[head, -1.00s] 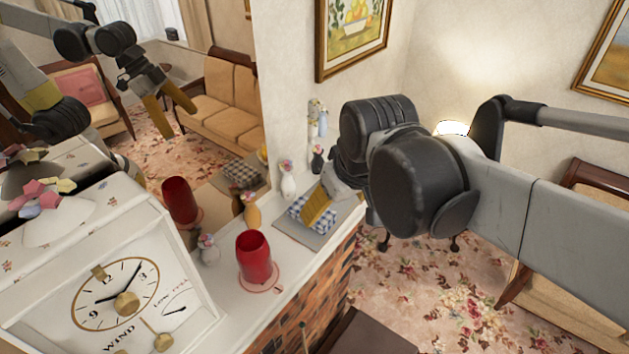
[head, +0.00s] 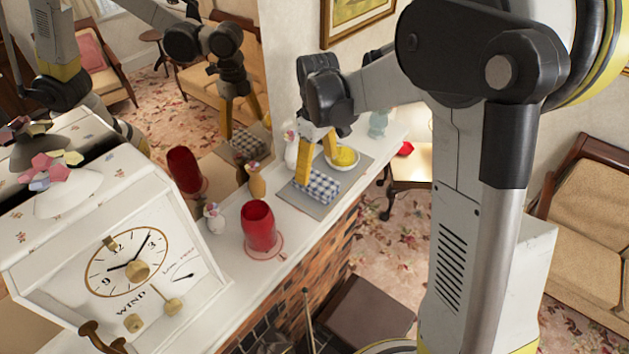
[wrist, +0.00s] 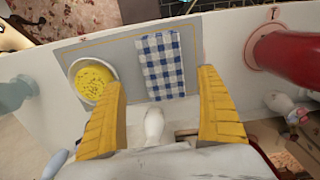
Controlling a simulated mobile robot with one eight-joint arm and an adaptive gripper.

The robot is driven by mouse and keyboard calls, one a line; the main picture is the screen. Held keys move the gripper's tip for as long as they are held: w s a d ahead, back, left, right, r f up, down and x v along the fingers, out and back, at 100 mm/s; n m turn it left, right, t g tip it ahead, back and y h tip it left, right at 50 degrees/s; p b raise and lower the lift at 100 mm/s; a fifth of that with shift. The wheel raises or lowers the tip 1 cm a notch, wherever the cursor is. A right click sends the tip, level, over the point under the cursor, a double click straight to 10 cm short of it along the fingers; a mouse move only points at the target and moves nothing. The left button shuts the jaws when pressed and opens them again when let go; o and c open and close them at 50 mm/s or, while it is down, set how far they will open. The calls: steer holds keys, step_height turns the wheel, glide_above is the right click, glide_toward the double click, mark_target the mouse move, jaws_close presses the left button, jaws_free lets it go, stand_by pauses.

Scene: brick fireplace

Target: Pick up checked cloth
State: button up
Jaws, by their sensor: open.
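The blue-and-white checked cloth (head: 317,185) lies folded on a grey mat on the mantel shelf. It also shows in the wrist view (wrist: 162,64), flat and uncovered. My gripper (head: 318,163) is above the mat, pointing down, with its yellow fingers open. In the wrist view my gripper (wrist: 166,90) has the cloth between and beyond its two fingertips, slightly nearer the right one. The fingers hold nothing. I cannot tell the exact height of the fingertips above the cloth.
A bowl of yellow food (wrist: 91,81) stands on the mat (wrist: 125,50), close to my left fingertip. A red glass (head: 259,226) stands on the mantel, with vases nearby. A white clock (head: 125,265) is at the left. A mirror backs the shelf.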

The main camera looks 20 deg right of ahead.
mark_target(315, 180)
steer(key=f+p, duration=0.1)
steer(key=f, duration=0.5)
steer(key=shift+a, duration=0.2)
steer(key=shift+s+r, duration=0.1)
steer(key=shift+c, duration=0.5)
steer(key=c, duration=1.1)
steer(key=shift+c, duration=0.2)
